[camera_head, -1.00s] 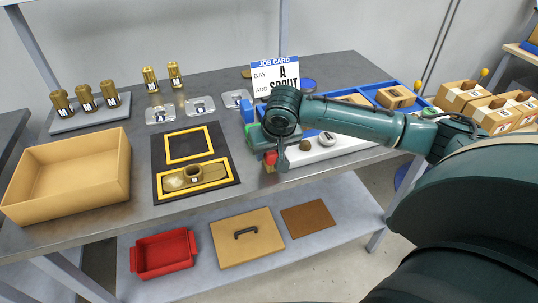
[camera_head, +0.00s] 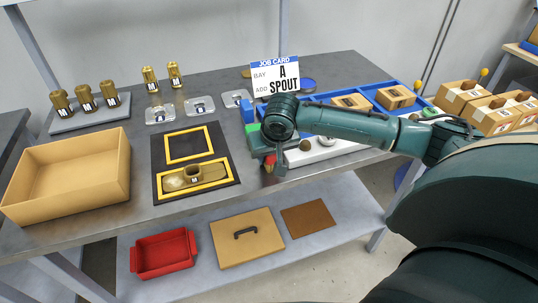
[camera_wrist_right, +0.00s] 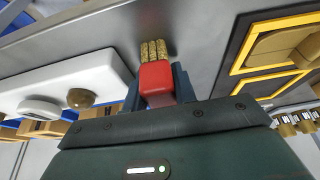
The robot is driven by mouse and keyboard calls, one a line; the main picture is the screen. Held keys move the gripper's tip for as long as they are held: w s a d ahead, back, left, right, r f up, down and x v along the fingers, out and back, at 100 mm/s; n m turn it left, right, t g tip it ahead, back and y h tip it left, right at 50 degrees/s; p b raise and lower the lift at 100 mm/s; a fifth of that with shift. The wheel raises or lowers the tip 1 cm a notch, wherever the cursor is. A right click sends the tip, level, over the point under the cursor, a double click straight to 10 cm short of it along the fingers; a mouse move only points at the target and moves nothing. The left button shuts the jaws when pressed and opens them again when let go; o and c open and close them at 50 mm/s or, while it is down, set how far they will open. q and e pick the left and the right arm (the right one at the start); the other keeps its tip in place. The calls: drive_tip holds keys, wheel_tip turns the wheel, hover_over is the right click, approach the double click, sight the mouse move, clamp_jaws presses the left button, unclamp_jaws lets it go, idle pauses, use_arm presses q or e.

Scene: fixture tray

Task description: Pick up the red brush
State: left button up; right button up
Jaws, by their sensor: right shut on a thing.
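The red brush (camera_wrist_right: 156,80) shows in the right wrist view as a red block with tan bristles, between the two fingers. My right gripper (camera_wrist_right: 155,92) is shut on it. In the head view the right gripper (camera_head: 272,163) is over the front part of the table, just left of the white tray, and only a small red bit of the brush (camera_head: 268,166) shows beside it. Whether the brush touches the table is hard to tell. My left gripper is not in view.
A white tray (camera_head: 335,151) with round knobs lies close to the right gripper. A black mat with yellow frames (camera_head: 165,150) holds a brass part on the left. A tan open box (camera_head: 98,180) stands farther left. The job card (camera_head: 275,78) stands behind.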

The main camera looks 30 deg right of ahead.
drive_tip(key=shift+r, duration=0.1)
wheel_tip(320, 180, up, 10)
drive_tip(key=shift+f, duration=0.1)
idle(0.3)
